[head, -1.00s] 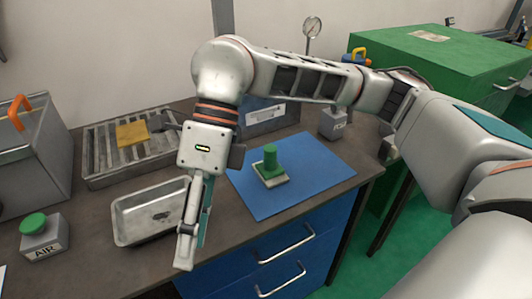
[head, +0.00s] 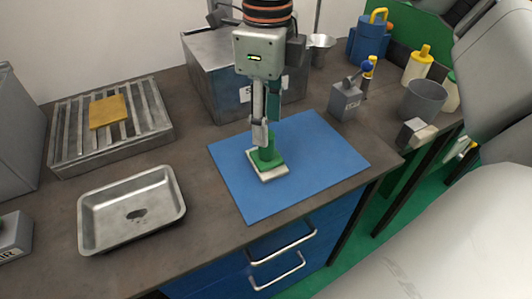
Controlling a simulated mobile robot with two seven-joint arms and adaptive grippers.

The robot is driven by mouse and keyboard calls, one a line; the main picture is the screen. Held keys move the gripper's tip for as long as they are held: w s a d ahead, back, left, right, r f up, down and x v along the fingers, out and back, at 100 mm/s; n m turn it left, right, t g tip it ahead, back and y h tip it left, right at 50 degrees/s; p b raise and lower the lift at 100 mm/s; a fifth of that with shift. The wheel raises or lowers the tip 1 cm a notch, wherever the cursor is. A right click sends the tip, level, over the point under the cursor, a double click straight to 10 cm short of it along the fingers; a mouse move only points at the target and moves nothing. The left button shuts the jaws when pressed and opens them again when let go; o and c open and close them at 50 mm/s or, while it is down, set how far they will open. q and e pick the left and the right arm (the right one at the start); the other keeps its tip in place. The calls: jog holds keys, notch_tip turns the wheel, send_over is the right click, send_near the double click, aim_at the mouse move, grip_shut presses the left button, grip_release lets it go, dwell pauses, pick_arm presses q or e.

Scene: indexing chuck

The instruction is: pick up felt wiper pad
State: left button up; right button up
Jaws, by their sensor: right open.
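The felt wiper pad (head: 270,174), a pale square base with a green top and upright green handle, lies on the blue mat (head: 325,160). My right gripper (head: 264,139) points down at the handle with its fingers open. One finger is in front of the handle and hides part of it. I cannot tell whether the fingers touch it. My left gripper is not in the head view.
A metal tray (head: 95,224) and a slatted rack (head: 65,145) with a yellow-brown pad (head: 108,111) are at left. A metal box (head: 205,80) stands behind the gripper. A small grey block with a lever (head: 345,103) and a grey cup (head: 423,101) are at right.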

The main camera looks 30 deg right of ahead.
aim_at(267, 150)
notch_tip(267, 150, down, 4)
jog(key=shift+f+b, duration=0.25)
jog(key=shift+b, duration=0.2)
jog(key=shift+w+f, duration=0.1)
jog(key=shift+f, duration=0.2)
grip_shut()
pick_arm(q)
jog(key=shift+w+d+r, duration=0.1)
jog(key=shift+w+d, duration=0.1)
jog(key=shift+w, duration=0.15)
pick_arm(e)
jog(key=shift+r, duration=0.1)
